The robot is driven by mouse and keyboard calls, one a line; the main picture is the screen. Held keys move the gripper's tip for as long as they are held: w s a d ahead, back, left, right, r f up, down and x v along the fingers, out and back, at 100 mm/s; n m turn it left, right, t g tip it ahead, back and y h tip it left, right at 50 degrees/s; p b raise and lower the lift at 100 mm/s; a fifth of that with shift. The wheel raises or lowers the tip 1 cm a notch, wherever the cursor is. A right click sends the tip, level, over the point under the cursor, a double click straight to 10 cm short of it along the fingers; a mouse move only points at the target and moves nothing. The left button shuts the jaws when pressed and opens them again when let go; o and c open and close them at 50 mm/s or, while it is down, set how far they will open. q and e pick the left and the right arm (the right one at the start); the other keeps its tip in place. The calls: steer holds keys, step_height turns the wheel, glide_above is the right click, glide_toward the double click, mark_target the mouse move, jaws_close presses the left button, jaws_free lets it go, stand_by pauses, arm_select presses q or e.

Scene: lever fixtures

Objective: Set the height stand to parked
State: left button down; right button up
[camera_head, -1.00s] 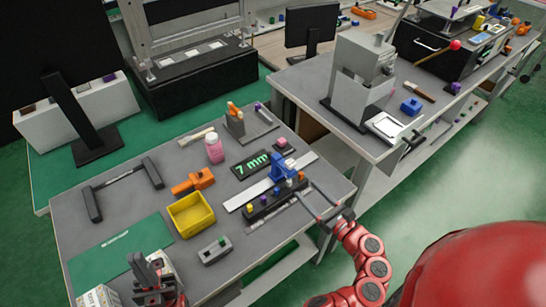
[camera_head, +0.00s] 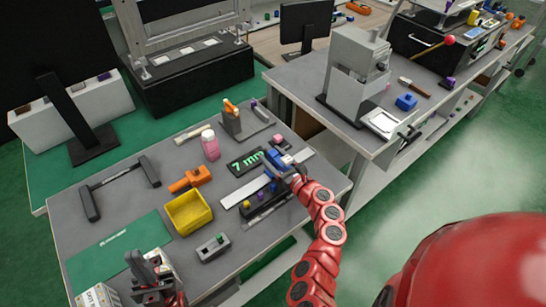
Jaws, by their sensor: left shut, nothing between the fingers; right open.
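A blue carriage (camera_head: 273,159) sits on a long pale rail (camera_head: 246,191) on the near bench, beside a black display (camera_head: 248,162) reading 7 mm in green. No label shows which fixture is the height stand; this rail unit may be it. A black block with several coloured knobs (camera_head: 262,203) lies along the rail's near side. My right gripper (camera_head: 287,176) is at the carriage and the rail's right part, open; its fingers are small and partly hidden, and contact cannot be told. My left gripper (camera_head: 150,284) is shut and empty at the bench's front left.
A yellow bin (camera_head: 188,213), an orange clamp-like part (camera_head: 190,180), a pink bottle (camera_head: 210,145) and a grey block with a green button (camera_head: 213,248) stand left of the rail. A black handle bar (camera_head: 120,187) lies farther left. The green mat (camera_head: 118,248) is mostly clear.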

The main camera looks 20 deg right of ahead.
steer(key=shift+c, duration=0.3)
jaws_close()
stand_by(1.1)
